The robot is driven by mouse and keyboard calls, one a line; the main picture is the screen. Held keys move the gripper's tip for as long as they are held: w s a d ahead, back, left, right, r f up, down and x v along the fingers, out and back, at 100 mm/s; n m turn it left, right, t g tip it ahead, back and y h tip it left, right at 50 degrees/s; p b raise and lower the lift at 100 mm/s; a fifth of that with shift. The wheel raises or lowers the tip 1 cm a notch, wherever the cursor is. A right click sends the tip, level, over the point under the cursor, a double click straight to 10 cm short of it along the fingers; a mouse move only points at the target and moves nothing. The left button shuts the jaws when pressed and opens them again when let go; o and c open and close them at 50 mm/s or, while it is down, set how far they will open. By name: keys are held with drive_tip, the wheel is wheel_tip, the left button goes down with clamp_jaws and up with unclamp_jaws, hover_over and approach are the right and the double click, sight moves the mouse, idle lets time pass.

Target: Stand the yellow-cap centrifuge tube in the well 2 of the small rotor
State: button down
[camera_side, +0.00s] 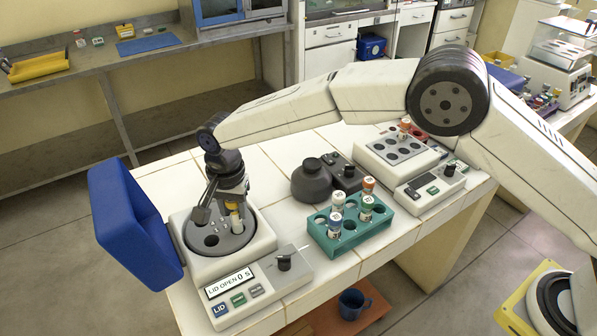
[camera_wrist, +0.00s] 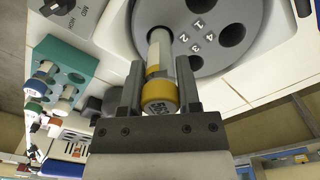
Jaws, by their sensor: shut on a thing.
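The yellow-cap centrifuge tube (camera_side: 236,222) is between the fingers of my gripper (camera_side: 231,203), over the small rotor (camera_side: 205,249) of the open centrifuge. In the wrist view my gripper (camera_wrist: 160,88) is shut on the tube (camera_wrist: 160,62) near its yellow cap, which faces the camera. The tube's far end meets the dark well beside the number 2 on the grey rotor (camera_wrist: 212,56). How deep the end sits in this well is hidden. The other wells in view look empty.
The blue centrifuge lid (camera_side: 135,222) stands open at the left; its panel reads LID OPEN. A teal rack (camera_side: 345,246) with several capped tubes stands to the right. A dark rounded device (camera_side: 312,180) and a white block unit (camera_side: 385,165) sit behind it.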

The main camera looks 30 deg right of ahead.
sight(235, 218)
drive_tip(key=shift+f, duration=0.4)
drive_tip(key=shift+f, duration=1.15)
drive_tip(key=shift+f, duration=0.1)
unclamp_jaws()
idle(0.4)
drive_tip(key=shift+r, duration=3.75)
